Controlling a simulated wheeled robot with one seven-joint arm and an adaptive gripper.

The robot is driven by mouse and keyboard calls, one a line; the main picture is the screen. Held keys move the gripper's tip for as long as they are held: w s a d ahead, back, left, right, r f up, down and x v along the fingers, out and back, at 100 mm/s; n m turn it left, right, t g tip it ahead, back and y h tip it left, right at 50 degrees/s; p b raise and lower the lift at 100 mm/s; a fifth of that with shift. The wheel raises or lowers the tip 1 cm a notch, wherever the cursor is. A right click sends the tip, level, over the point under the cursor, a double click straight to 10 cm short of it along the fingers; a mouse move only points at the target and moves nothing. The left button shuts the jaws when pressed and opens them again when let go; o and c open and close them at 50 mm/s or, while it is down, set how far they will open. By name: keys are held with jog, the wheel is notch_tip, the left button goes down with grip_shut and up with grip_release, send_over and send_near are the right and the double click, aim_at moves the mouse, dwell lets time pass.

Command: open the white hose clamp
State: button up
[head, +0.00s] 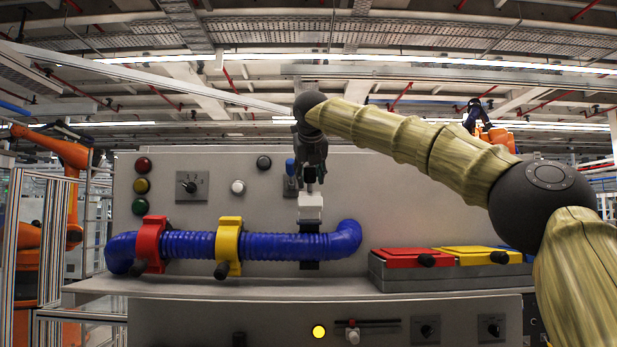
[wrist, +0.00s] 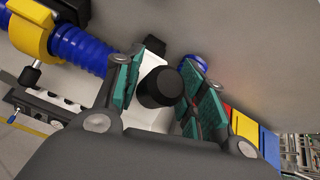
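The white hose clamp (head: 310,207) is at the right part of the blue ribbed hose (head: 277,246). Its white part stands up above the hose, and the hose shows bare below it, over a black base (head: 308,265). In the wrist view the white part (wrist: 153,121) lies partly behind a round black handle (wrist: 161,87). My gripper (head: 311,180) points down at the top of the clamp. Its green finger pads (wrist: 170,75) are on both sides of the handle, very close to it. I cannot tell whether both pads press on it.
A red clamp (head: 151,245) and a yellow clamp (head: 229,246) wrap the hose to the left. A panel with knobs and lamps (head: 142,186) stands behind. A grey box with red and yellow lids (head: 440,279) sits to the right on the ledge (head: 230,288).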

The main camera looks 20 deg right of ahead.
jog(key=shift+o, duration=0.6)
jog(key=shift+s+d+r, duration=0.1)
jog(key=shift+s+r, duration=0.05)
jog(key=shift+s, duration=0.25)
jog(key=shift+w, duration=0.1)
jog(key=shift+a+r, duration=0.1)
jog(key=shift+a, duration=0.15)
jog(key=v, duration=1.2)
jog(key=shift+d, duration=0.3)
